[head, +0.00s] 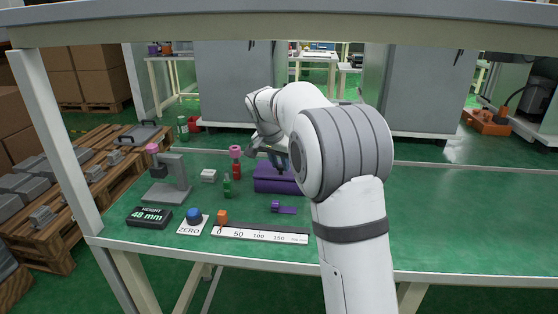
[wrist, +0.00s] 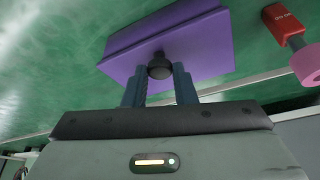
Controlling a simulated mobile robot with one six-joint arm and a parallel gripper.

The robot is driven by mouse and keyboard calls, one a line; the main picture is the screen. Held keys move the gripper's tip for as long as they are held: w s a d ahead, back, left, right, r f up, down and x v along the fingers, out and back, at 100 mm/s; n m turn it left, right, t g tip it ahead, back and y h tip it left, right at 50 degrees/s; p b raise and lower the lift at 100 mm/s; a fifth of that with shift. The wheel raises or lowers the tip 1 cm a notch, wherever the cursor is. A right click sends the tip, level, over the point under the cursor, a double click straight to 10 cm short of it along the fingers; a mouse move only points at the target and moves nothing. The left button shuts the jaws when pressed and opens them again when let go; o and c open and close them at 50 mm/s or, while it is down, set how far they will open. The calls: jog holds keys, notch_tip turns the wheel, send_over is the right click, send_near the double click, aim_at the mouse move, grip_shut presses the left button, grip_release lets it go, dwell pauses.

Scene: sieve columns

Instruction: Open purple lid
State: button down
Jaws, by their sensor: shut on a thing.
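A purple box (head: 268,184) with a purple lid (wrist: 195,50) stands on the green table, partly hidden behind my arm in the head view. The lid has a round black knob (wrist: 160,66). My gripper (wrist: 160,85) is shut on this knob, with one dark finger on each side of it. In the head view my gripper (head: 282,160) is at the top of the box and partly covered by my arm. Whether the lid is raised from the box cannot be told.
A grey height gauge (head: 177,180), a blue button (head: 194,215), a ruler (head: 262,235) and a small purple piece (head: 285,208) lie nearer the front. The table's right side is clear.

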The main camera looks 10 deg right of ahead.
jog(key=shift+w+d+r+g+p, duration=0.1)
jog(key=shift+w+r+g+p, duration=0.15)
jog(key=shift+p, duration=0.6)
jog(key=shift+a+r+g+p, duration=0.15)
jog(key=shift+r+p, duration=0.25)
jog(key=shift+p, duration=0.45)
jog(key=shift+w+d+r+g+p, duration=0.2)
jog(key=shift+r+p, duration=0.1)
jog(key=shift+p, duration=0.55)
jog(key=shift+w+d+r+p, duration=0.1)
jog(key=shift+w+r+p, duration=0.25)
jog(key=shift+p, duration=0.4)
jog(key=c, duration=1.2)
grip_release()
jog(key=shift+f, duration=0.2)
jog(key=shift+r, duration=0.25)
jog(key=shift+a+r, duration=0.2)
jog(key=shift+r, duration=0.35)
jog(key=s+a, duration=0.2)
jog(key=a, duration=0.1)
jog(key=s+a, duration=0.5)
jog(key=a, duration=0.1)
jog(key=shift+s+a+f, duration=0.15)
jog(key=shift+s+f, duration=0.1)
jog(key=shift+s, duration=0.1)
